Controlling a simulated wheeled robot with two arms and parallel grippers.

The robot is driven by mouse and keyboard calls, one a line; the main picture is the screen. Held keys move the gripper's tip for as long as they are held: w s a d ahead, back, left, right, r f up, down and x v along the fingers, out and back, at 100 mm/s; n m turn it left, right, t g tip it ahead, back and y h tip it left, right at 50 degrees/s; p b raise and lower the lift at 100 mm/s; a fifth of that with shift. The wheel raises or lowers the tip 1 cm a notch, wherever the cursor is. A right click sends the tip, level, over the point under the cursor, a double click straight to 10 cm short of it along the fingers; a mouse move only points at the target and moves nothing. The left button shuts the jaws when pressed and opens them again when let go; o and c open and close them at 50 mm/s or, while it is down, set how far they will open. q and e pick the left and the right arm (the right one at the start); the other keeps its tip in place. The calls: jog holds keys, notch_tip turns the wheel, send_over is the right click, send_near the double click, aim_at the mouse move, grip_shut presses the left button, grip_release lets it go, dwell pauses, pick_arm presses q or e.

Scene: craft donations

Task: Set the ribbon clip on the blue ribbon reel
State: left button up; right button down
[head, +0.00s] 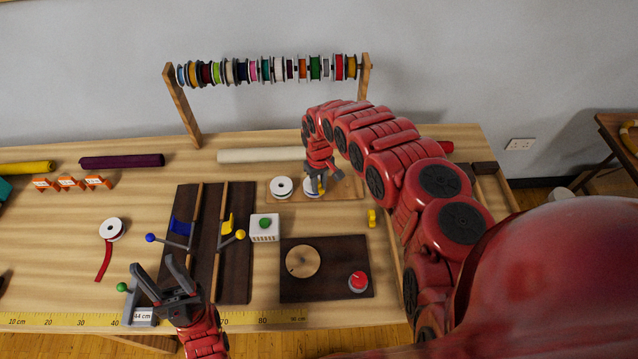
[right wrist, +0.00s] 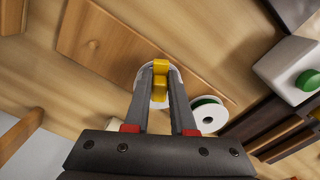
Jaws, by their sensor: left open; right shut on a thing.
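My right gripper (head: 317,188) is shut on a small yellow ribbon clip (right wrist: 160,78), which shows between its fingertips in the right wrist view. The clip is directly over a white-flanged reel (right wrist: 175,76) on a wooden board. I cannot tell whether the clip touches it. The fingers and clip hide most of this reel, so its ribbon colour is unclear. A second white reel (head: 281,187) sits beside it on the board; a green edge shows on it in the right wrist view (right wrist: 208,115). My left gripper (head: 154,265) is open and empty at the front left.
A white box with a green button (head: 264,228) and a dark panel with a red button (head: 358,282) stand in front. A reel with red ribbon (head: 112,230) lies left. A spool rack (head: 184,108) stands behind.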

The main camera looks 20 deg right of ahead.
jog(key=shift+s+f, duration=0.1)
jog(key=c, duration=0.7)
grip_release()
jog(key=shift+r, duration=0.2)
notch_tip(320, 180, up, 10)
jog(key=shift+d+f+b, duration=0.1)
jog(key=shift+f+b, duration=0.15)
jog(key=shift+b, duration=0.5)
notch_tip(320, 180, up, 8)
jog(key=p, duration=0.8)
jog(key=shift+f, duration=0.15)
jog(key=shift+f, duration=0.1)
